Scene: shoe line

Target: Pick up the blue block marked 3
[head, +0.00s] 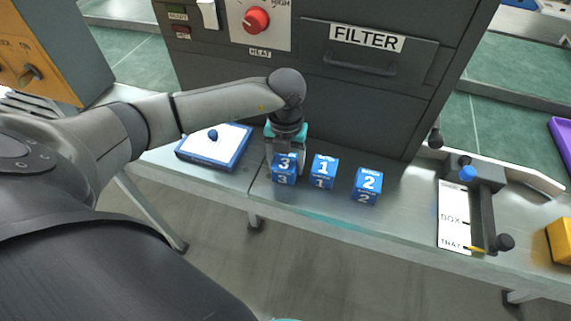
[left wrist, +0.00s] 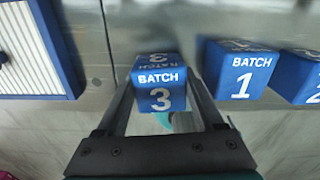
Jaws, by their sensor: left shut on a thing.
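The blue block marked 3 (head: 285,174) is at the left end of a row of blue blocks near the front edge of the metal bench. My left gripper (head: 285,160) reaches down over it and is shut on it. In the left wrist view the block marked 3 (left wrist: 158,85) sits between the two fingers, with "BATCH 3" facing the camera. Whether it touches the bench is hard to tell. The block marked 1 (head: 324,171) and the block marked 2 (head: 367,185) stand to its right, apart from it. My right gripper is not in view.
A blue-rimmed white tray (head: 235,160) lies to the left of the blocks. A dark cabinet with a FILTER drawer (head: 362,62) and a red knob (head: 256,20) rises behind. A BOX/TRAY panel (head: 453,220) with a lever is at the right.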

